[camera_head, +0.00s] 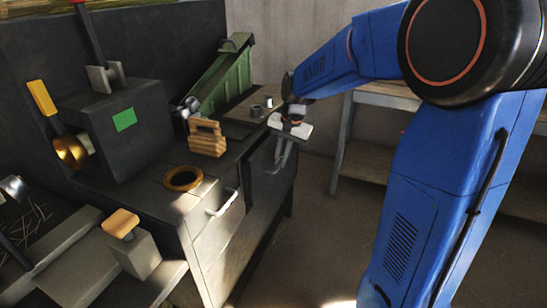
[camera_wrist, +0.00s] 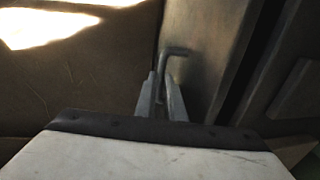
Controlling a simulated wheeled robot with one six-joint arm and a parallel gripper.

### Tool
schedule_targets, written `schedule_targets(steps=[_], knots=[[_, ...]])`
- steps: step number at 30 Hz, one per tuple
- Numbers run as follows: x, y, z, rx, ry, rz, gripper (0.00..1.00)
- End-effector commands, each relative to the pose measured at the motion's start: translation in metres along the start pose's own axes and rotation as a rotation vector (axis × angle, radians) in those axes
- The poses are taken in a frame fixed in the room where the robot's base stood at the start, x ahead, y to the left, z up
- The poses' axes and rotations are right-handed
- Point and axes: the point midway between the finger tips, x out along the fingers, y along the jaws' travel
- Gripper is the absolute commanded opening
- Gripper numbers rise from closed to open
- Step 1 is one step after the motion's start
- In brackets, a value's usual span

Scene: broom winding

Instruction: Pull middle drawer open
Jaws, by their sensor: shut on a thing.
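A dark workbench cabinet (camera_head: 196,262) has drawer fronts along its right side. A pale curved handle (camera_head: 221,203) sits on the nearer front, apart from my gripper. My gripper (camera_head: 281,164) points down at the dark front (camera_head: 262,182) farther along the bench. In the wrist view my gripper's two thin fingers (camera_wrist: 161,104) are shut on a bent metal handle (camera_wrist: 177,51), whose lower part runs between them. The handle stands off a grey-brown panel (camera_wrist: 204,62).
On the bench stand a wooden block (camera_head: 206,138), a brass-coloured ring (camera_head: 183,178), a green sloped chute (camera_head: 226,74) and a dark machine box (camera_head: 122,128). A shelf rack (camera_head: 362,148) stands against the back wall. Bare floor (camera_head: 318,220) lies right of the cabinet.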

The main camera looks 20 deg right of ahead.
Motion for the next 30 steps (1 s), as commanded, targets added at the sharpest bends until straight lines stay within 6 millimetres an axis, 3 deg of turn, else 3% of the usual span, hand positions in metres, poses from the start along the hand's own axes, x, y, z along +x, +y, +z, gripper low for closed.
schedule_targets(steps=[9,15,22,30], knots=[[-0.016,0.075,-0.001,0.006,0.002,-0.001,0.0],[-0.024,0.114,-0.001,0.005,0.003,-0.001,0.0],[-0.03,0.145,0.0,0.003,0.002,0.0,0.0],[-0.032,0.16,0.0,0.001,0.001,0.0,0.0]])
